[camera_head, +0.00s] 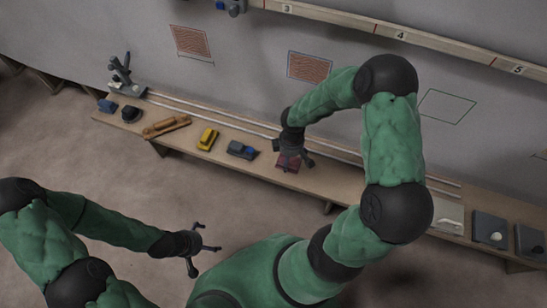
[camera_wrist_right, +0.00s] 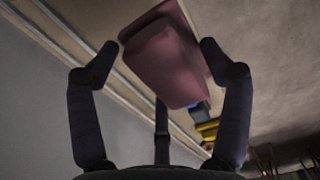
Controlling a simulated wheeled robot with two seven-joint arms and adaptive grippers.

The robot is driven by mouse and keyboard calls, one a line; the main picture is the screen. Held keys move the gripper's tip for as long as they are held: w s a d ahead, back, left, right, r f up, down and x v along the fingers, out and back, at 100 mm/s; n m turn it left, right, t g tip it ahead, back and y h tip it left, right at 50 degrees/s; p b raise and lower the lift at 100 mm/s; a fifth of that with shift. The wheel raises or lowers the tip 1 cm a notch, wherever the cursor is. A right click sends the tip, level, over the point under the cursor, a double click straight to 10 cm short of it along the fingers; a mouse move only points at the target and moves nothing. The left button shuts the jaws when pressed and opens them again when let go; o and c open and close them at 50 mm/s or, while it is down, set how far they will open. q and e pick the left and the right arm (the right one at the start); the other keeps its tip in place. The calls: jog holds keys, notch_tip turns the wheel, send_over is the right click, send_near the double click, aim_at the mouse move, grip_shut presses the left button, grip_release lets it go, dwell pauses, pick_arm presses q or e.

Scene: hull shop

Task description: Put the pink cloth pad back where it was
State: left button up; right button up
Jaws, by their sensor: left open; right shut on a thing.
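The pink cloth pad (camera_head: 289,165) is a dull pink block at the middle of the long wooden bench in the head view. It shows large between the fingers in the right wrist view (camera_wrist_right: 168,62). My right gripper (camera_head: 294,158) is shut on it from above, with a finger on either side. I cannot tell whether the pad touches the bench or hangs just above it. My left gripper (camera_head: 208,248) is open and empty, low over the floor in front of the bench.
The bench (camera_head: 320,190) also holds a blue-grey item (camera_head: 241,150), a yellow item (camera_head: 207,138), a wooden tool (camera_head: 167,127) and a black dome (camera_head: 130,114). Grey plates (camera_head: 489,229) lie at its right end. The wall has two reddish patches (camera_head: 310,67) and an empty outline (camera_head: 447,106).

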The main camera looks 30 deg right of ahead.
jog(key=b, duration=0.3)
send_over(275, 160)
jog(key=f, duration=0.6)
jog(key=shift+s+d+f, duration=0.1)
jog(key=shift+s+f, duration=0.2)
jog(key=shift+f, duration=0.1)
jog(key=shift+w+f+b, duration=0.15)
jog(key=shift+f+b, duration=0.4)
jog(key=shift+f, duration=0.35)
jog(key=shift+w+f+b, duration=0.1)
jog(key=shift+f+b, duration=0.45)
jog(key=shift+f, duration=0.3)
jog(key=shift+f, duration=0.15)
jog(key=o, duration=1)
